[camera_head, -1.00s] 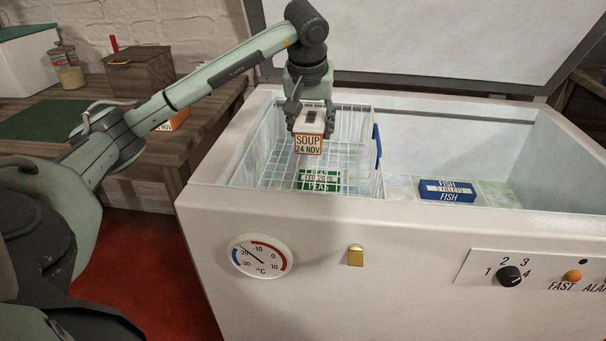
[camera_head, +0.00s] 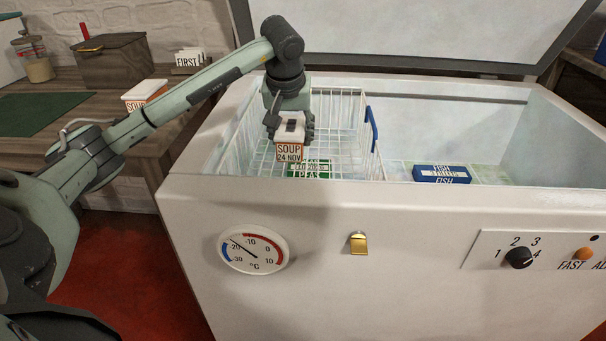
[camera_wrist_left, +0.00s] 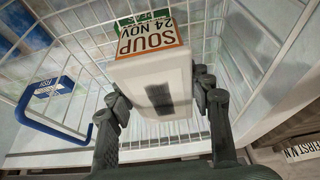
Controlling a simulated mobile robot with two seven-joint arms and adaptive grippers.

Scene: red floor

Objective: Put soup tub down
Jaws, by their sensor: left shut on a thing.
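A white soup tub (camera_head: 289,150) with an orange-edged label reading SOUP 24 NOV is held in my left gripper (camera_head: 290,128). The gripper is shut on the tub's sides. The tub is upright over the white wire basket (camera_head: 345,103) in the open chest freezer. In the left wrist view the tub (camera_wrist_left: 152,80) sits between the fingers (camera_wrist_left: 165,105), with the basket's wires around and beyond it. A green peas pack (camera_head: 312,169) lies low in the basket, partly hidden behind the tub. My right gripper is not in view.
A blue fish box (camera_head: 441,174) lies on the freezer floor right of the basket. The basket has a blue handle (camera_head: 371,128). Another soup tub (camera_head: 145,94) stands on the wooden bench at left, near a brown box (camera_head: 112,55) and a FIRST sign (camera_head: 188,61).

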